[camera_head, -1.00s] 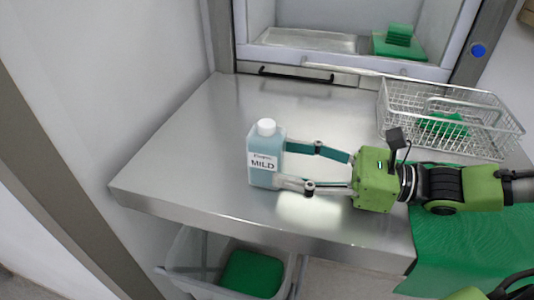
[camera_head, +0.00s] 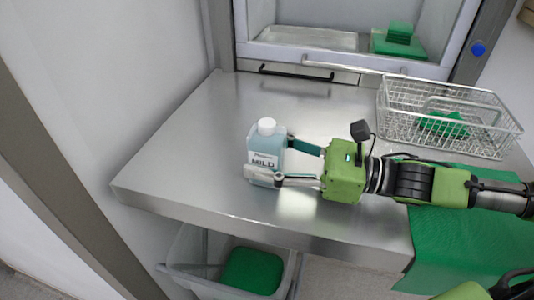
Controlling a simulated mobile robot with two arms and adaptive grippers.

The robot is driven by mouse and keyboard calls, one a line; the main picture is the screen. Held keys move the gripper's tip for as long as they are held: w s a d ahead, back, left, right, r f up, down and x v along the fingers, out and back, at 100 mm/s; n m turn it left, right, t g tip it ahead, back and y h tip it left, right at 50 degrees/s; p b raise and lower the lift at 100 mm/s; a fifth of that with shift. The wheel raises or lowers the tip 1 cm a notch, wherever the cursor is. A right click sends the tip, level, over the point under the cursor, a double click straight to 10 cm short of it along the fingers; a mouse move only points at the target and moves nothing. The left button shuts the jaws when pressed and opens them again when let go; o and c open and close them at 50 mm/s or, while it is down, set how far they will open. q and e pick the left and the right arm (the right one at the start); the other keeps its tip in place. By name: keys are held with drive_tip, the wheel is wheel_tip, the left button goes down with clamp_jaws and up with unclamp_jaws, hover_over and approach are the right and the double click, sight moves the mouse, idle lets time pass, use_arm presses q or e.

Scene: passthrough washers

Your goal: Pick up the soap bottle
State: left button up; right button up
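The soap bottle (camera_head: 266,147) is pale blue with a white cap and a white label reading "MILD". It stands upright on the steel counter (camera_head: 200,130), left of the middle. My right gripper (camera_head: 266,160) reaches in from the right with its fingers spread apart. The near finger lies across the front of the bottle's lower part, and the far finger passes toward its back side. The bottle is between the fingers; I cannot tell whether they touch it. My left gripper is not clearly in view; a green and black arm part of mine shows at the bottom right.
A wire basket (camera_head: 450,97) with a green item stands at the right back. A passthrough window (camera_head: 345,62) holds a tray and green stacked pieces. A grey bin (camera_head: 190,277) with a green item sits below the counter edge. A green mat (camera_head: 455,240) is at right.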

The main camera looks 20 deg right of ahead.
drive_tip(key=c, duration=1.2)
